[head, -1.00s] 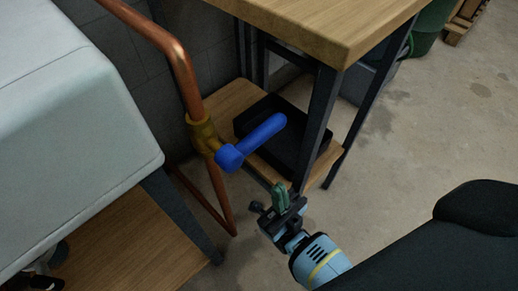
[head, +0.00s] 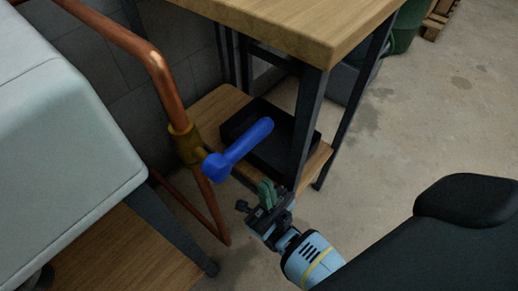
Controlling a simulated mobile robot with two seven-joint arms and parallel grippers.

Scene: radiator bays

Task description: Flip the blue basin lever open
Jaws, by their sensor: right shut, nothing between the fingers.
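The blue lever (head: 240,149) sits on a brass valve (head: 186,144) on the copper pipe (head: 160,72), left of centre in the head view. The lever points up and to the right, away from the pipe. My right gripper (head: 266,190) is shut and empty. In the picture its green fingertips are just below and to the right of the lever, with a gap between them. The depth of that gap is hard to tell. My left gripper is not in view.
A white basin-like body (head: 70,150) fills the left side. A wooden bench (head: 300,28) with dark legs stands behind the lever, with a black tray (head: 285,153) on its lower shelf.

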